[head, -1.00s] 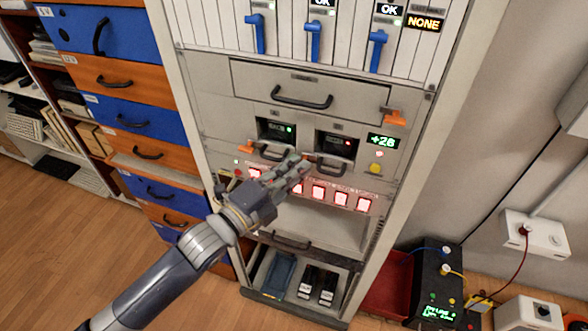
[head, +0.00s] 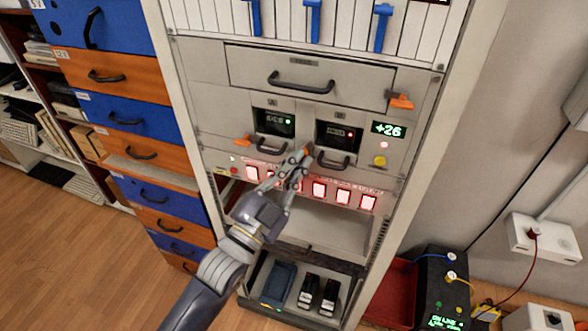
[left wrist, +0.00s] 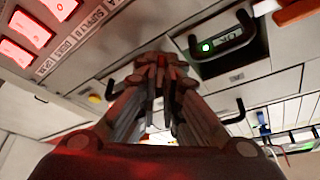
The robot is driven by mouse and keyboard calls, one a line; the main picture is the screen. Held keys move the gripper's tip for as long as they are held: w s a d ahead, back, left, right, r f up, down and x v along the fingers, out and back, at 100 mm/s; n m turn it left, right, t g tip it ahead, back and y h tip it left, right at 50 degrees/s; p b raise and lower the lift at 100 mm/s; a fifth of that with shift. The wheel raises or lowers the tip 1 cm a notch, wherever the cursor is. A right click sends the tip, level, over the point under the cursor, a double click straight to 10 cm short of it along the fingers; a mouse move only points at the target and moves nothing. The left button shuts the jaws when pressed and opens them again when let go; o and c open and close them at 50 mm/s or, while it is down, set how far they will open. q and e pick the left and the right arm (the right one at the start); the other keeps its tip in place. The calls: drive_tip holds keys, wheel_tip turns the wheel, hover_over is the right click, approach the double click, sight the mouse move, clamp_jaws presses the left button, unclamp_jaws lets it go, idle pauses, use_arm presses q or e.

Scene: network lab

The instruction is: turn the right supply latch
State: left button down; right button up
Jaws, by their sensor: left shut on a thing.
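The right supply module (head: 338,134) has a dark face with a red light and a black handle below. The orange right supply latch (head: 308,150) sits at its lower left, mostly covered by my fingers. My left gripper (head: 301,157) is shut on this latch, reaching up from below. In the left wrist view my left gripper (left wrist: 160,64) has its fingertips close together against the panel, and they hide most of what they hold. The left supply module (head: 273,123) shows a green light, with its own orange latch (head: 243,141) at lower left. My right gripper is not in view.
A row of lit red switches (head: 319,189) lies just below the fingers. The black handle (head: 333,161) of the right module is close on the right. A drawer (head: 322,80) with another orange latch (head: 400,101) is above. An open bay (head: 330,225) lies below.

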use_arm(q)
drive_tip(key=shift+d+f+n+t+y, duration=0.1)
drive_tip(key=shift+n+t+y, duration=0.55)
drive_tip(key=shift+n, duration=1.2)
drive_tip(key=shift+d+f+n+t+y, duration=0.1)
drive_tip(key=shift+n+t+y, duration=0.6)
drive_tip(key=shift+n, duration=1.1)
drive_tip(key=shift+d+f+n+t+y, duration=0.1)
drive_tip(key=shift+n+t+y, duration=0.25)
drive_tip(key=shift+n+y, duration=1.05)
drive_tip(key=shift+n+h, duration=0.45)
drive_tip(key=shift+n, duration=0.2)
drive_tip(key=c, duration=1.8)
unclamp_jaws()
drive_tip(key=shift+r, duration=0.15)
drive_tip(key=shift+o, duration=0.2)
drive_tip(key=v, duration=1.2)
